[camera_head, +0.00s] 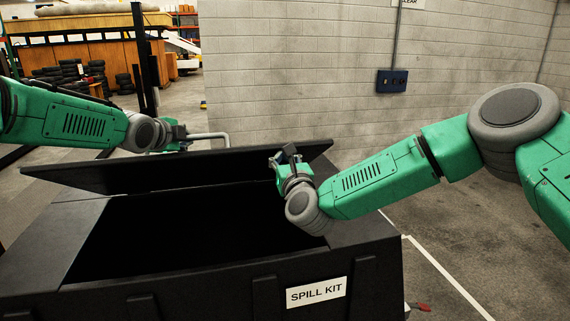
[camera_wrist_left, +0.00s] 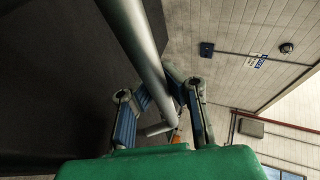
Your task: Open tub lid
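The black spill kit tub (camera_head: 205,283) stands in front of me, its dark inside showing. Its black lid (camera_head: 120,173) is raised and tilted back. A grey metal handle (camera_head: 212,136) shows beyond the lid's upper edge. My left gripper (camera_head: 182,137) is at this handle, partly hidden behind the lid. In the left wrist view, the handle bar (camera_wrist_left: 147,55) passes between the bent fingers of my left gripper (camera_wrist_left: 158,85), which look closed around it. My right gripper (camera_head: 284,157) is at the lid's right part, above the tub opening. Its fingers are too small to read.
A grey block wall (camera_head: 290,70) with a blue switch box (camera_head: 392,81) stands behind the tub. A dark post (camera_head: 140,60) is at the back left.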

